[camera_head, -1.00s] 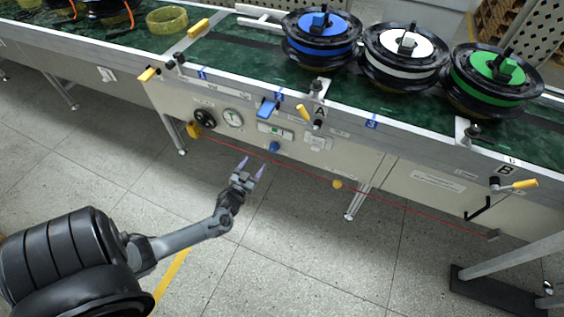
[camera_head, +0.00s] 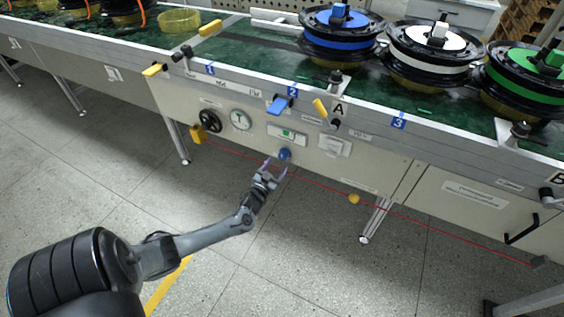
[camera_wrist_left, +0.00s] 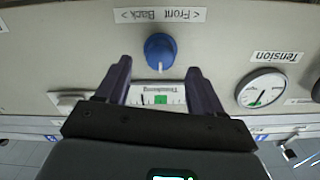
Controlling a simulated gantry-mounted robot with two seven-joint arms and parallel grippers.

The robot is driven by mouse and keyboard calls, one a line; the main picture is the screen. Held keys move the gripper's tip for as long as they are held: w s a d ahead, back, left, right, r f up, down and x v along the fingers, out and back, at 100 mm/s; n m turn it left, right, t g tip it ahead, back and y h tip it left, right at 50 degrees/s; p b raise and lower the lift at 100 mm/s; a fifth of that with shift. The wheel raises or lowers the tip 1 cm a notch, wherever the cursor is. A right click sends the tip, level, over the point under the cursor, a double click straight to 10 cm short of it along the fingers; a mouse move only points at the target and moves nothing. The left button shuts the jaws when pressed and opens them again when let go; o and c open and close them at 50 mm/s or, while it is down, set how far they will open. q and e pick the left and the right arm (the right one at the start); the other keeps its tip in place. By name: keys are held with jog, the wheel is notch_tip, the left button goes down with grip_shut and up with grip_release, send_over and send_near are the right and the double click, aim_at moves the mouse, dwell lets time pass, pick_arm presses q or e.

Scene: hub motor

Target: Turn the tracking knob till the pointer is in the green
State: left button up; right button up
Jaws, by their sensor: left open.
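The blue tracking knob (camera_head: 285,154) sits on the beige front panel, and it also shows in the left wrist view (camera_wrist_left: 160,51), where the picture is upside down. The tracking gauge (camera_head: 287,134) is just above the knob. In the wrist view the gauge (camera_wrist_left: 158,98) shows a green patch; a thin dark line stands left of it, seemingly the pointer. My left gripper (camera_head: 277,167) is open and empty, just below and in front of the knob. In the wrist view its fingers flank the gauge, with the knob beyond the tips. My right gripper is not in view.
A black handwheel (camera_head: 210,121) and a round tension dial (camera_head: 241,120) are left of the knob. A blue lever (camera_head: 279,104) and a yellow-handled lever (camera_head: 320,108) stick out above. A red cord (camera_head: 320,186) runs below the panel. The floor in front is clear.

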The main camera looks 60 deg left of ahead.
aim_at(282, 158)
pick_arm(q)
jog(key=b+x, duration=0.2)
jog(key=x, duration=0.3)
jog(key=shift+s+f, duration=0.1)
jog(key=shift+w+a+b, duration=0.3)
jog(key=shift+w+b, duration=0.1)
jog(key=shift+w, duration=0.05)
jog(key=c, duration=1)
